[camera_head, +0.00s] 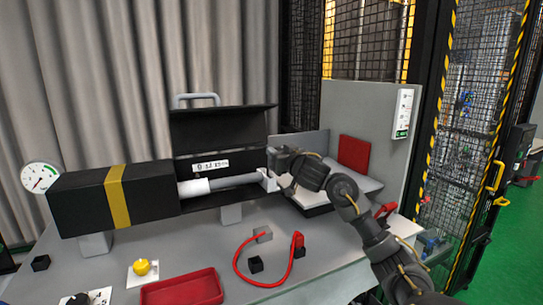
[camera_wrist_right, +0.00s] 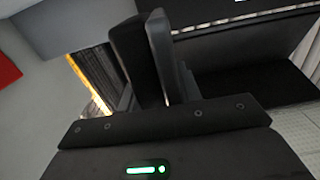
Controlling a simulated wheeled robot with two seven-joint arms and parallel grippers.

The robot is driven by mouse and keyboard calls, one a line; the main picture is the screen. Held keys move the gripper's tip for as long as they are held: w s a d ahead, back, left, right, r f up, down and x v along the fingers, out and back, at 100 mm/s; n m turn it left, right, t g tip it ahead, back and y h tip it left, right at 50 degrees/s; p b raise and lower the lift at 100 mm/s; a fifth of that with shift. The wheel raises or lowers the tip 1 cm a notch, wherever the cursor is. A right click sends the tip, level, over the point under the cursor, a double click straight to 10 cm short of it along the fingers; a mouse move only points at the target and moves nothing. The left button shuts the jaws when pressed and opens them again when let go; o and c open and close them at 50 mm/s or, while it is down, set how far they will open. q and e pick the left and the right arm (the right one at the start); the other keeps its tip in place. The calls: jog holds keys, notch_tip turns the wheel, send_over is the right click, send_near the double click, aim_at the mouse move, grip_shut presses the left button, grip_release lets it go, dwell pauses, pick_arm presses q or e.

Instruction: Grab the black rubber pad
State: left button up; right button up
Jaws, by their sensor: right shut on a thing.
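My right gripper (camera_head: 276,163) is at the right end of the open black chamber, just above the end of the light rod. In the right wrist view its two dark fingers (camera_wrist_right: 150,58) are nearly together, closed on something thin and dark. This fits the black rubber pad, but the fingers hide most of it and I cannot make out its outline. My left gripper is not in view.
The black chamber (camera_head: 115,196) with a yellow band has a raised lid (camera_head: 222,125) and a gauge (camera_head: 40,177). A red tray (camera_head: 183,289), a yellow knob (camera_head: 142,267), a red cable (camera_head: 240,262) and small black blocks (camera_head: 256,264) lie in front. A red panel (camera_head: 354,153) stands right.

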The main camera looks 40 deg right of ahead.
jog(key=p+v, duration=0.1)
jog(key=v, duration=1)
jog(key=shift+s+p, duration=0.3)
